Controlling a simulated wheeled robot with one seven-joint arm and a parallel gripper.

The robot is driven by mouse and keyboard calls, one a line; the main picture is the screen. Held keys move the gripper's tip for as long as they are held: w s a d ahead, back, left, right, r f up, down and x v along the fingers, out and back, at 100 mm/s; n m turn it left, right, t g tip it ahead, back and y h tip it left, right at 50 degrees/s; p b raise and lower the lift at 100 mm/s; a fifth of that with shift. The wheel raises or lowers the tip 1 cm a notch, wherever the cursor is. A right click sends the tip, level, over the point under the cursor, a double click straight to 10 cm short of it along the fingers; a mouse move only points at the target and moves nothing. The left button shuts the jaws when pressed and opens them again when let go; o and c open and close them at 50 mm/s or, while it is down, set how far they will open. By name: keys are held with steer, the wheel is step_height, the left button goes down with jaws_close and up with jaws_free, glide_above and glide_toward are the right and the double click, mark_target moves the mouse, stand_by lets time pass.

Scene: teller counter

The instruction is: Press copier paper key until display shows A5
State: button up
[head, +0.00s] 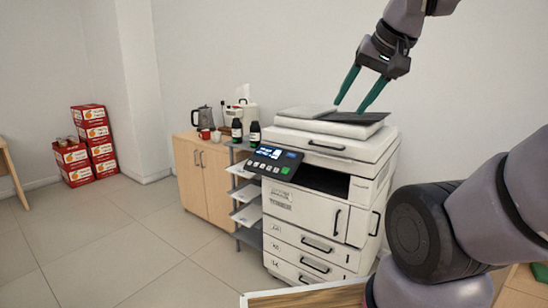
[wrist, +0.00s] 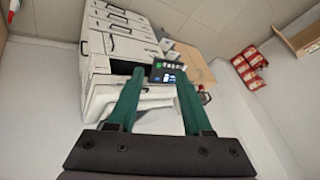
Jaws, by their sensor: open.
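The white copier (head: 325,190) stands against the wall at the centre right in the head view. Its dark control panel (head: 272,161) juts from the front left, with a small lit display (head: 269,152) and several keys below it. The display text is too small to read. In the wrist view the copier (wrist: 105,50) is at the upper left and the panel (wrist: 168,72) lies beyond the fingertips. My gripper (head: 355,104) has green fingers, is open and empty, and is above the copier's top, right of the panel. It also shows in the wrist view (wrist: 160,75).
A wooden cabinet (head: 203,175) with a kettle (head: 203,118), bottles and a red mug stands left of the copier. A paper rack (head: 246,205) is between them. Red boxes (head: 85,150) are stacked at the far left. The floor (head: 120,235) in front is clear.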

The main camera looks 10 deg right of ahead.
steer(key=shift+c, duration=0.3)
jaws_close()
stand_by(1.7)
